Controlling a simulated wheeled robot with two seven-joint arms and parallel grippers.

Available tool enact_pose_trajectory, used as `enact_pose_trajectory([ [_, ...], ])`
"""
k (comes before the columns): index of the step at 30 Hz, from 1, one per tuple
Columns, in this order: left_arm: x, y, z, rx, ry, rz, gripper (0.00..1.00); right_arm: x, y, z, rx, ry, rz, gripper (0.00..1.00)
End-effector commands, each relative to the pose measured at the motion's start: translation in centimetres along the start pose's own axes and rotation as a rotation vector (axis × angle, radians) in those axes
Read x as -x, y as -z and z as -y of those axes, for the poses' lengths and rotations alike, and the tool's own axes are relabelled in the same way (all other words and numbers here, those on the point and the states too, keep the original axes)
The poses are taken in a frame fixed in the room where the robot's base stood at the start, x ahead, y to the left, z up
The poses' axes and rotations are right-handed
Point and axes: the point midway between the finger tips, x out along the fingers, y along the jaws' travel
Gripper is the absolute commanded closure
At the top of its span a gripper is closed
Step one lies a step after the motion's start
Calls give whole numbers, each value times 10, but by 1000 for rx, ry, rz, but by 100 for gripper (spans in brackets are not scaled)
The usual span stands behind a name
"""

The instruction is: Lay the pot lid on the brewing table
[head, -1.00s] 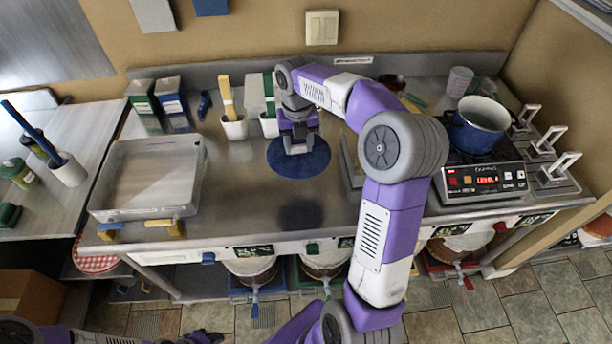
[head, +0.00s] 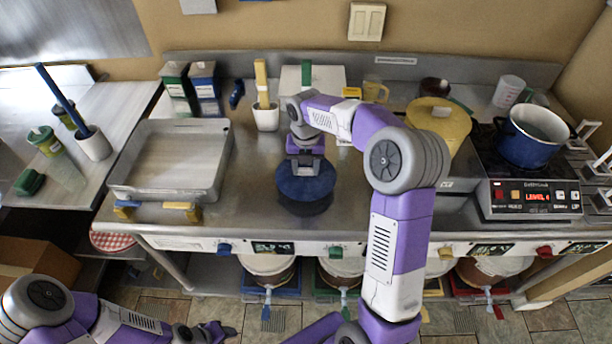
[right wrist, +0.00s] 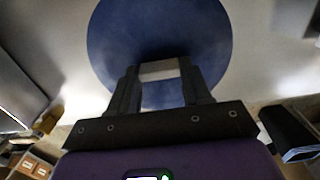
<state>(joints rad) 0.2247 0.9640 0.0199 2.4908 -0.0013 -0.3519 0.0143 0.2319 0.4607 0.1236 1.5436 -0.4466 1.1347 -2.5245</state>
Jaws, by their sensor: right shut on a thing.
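The pot lid is a round dark blue disc (head: 305,188) over the front middle of the steel brewing table (head: 235,215). My right gripper (head: 305,166) is above it, shut on its handle. In the right wrist view the lid (right wrist: 205,45) spreads out beyond my fingers (right wrist: 160,85), with a pale handle bar between them. A dark patch shows just below the lid's front edge; the lid looks level and slightly above the table. My left gripper (head: 212,331) is low at the bottom left, away from the table; its jaws are too small to read.
A blue pot (head: 535,140) stands on the hob (head: 530,198) at right. A yellow lidded pot (head: 438,118) is behind my right arm. A shallow tray (head: 125,185) lies left, with a utensil cup (head: 265,118) behind. Bare steel surrounds the lid.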

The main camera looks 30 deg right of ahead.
Motion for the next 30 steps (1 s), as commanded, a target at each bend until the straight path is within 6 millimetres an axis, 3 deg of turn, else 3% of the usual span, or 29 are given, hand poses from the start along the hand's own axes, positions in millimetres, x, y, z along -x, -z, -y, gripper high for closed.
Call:
enact_pose_trajectory([
  [1,-5,0,2,0,0,0,57,-12,1,0,0,1,-3,85],
  [5,-10,0,4,0,0,0,57,-32,0,0,-1,1,-3,85],
  [17,-10,0,4,0,0,0,57,-36,0,0,-1,0,-1,85],
  [18,-10,0,4,0,0,0,57,-36,0,0,-1,0,-1,47],
  [22,-10,0,4,0,0,0,57,-36,0,0,0,1,-1,27],
  [30,-9,0,4,0,0,0,57,-35,0,0,0,1,-1,26],
])
